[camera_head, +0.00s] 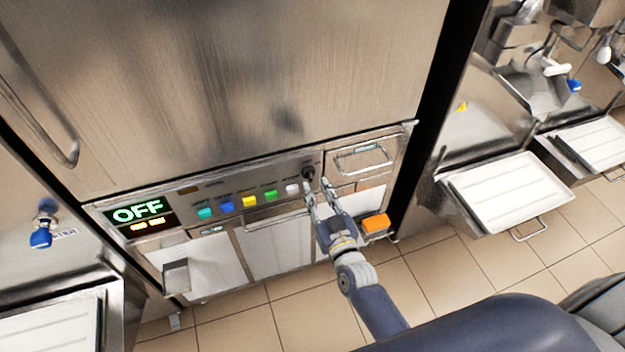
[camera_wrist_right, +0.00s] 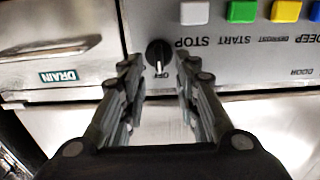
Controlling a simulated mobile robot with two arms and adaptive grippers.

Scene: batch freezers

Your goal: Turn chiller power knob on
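The chiller power knob (camera_wrist_right: 158,54) is a small black round knob with a pale pointer line, on the steel control panel (camera_head: 214,200). In the right wrist view the word OFF shows beside it. In the head view the knob (camera_head: 308,172) is at the panel's right end. The display (camera_head: 140,213) reads OFF in green. My right gripper (camera_head: 318,184) is open in front of the knob. In the right wrist view its two fingers (camera_wrist_right: 158,68) lie on either side of the knob, with gaps visible; contact cannot be told. My left gripper is not in view.
Coloured buttons (camera_head: 249,201) line the panel left of the knob. A DRAIN drawer (camera_head: 364,160) sits right of it. An orange block (camera_head: 375,223) lies beside my right wrist. Machines with white trays (camera_head: 508,190) stand to the right. Tiled floor (camera_head: 300,325) is open in front.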

